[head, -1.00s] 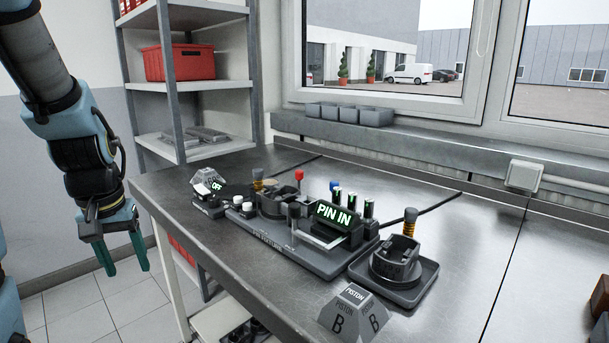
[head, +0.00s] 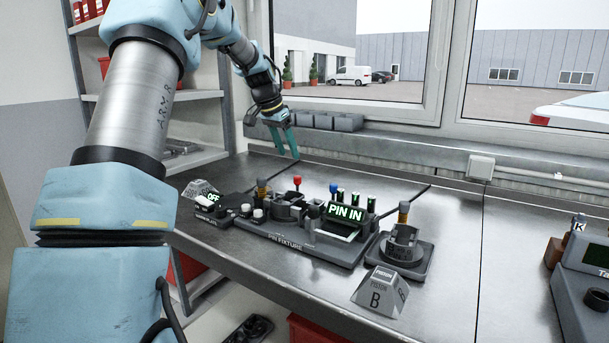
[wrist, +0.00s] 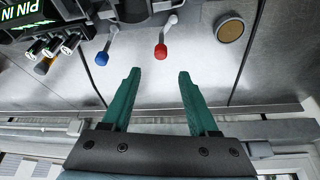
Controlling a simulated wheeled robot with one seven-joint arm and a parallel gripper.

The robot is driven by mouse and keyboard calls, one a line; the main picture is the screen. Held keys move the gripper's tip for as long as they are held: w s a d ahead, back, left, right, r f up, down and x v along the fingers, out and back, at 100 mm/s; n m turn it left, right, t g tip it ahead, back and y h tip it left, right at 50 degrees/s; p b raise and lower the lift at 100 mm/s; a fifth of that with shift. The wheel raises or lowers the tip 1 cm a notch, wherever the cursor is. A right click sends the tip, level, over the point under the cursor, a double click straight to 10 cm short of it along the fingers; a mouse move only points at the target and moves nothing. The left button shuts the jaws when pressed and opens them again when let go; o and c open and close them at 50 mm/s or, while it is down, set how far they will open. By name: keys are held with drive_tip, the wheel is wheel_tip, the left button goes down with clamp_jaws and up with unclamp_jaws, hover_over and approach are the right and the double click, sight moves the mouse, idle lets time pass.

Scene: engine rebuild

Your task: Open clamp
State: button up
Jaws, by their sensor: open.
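My gripper (head: 289,143) is open and empty, with green fingers hanging above the back of the bench behind the pin fixture. The pin fixture (head: 285,246) stands on the bench with a lit sign (head: 345,212) reading "PIN IN". A red-knobbed lever (head: 297,181) and a blue-knobbed lever (head: 334,188) rise at its back; which one works the clamp I cannot tell. In the wrist view the fingers (wrist: 158,75) point toward the red knob (wrist: 160,51), apart from it, with the blue knob (wrist: 101,58) to the left.
A small box with an "OFF" display (head: 214,199) stands left of the fixture. A tray with a piston (head: 404,240) and a "PISTON B" sign (head: 378,292) are to its right. Grey bins (head: 337,121) sit on the window ledge behind.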

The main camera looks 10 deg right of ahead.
sight(296, 177)
drive_tip(key=p+x, duration=0.2)
drive_tip(key=x, duration=0.7)
drive_tip(key=shift+f, duration=0.35)
clamp_jaws()
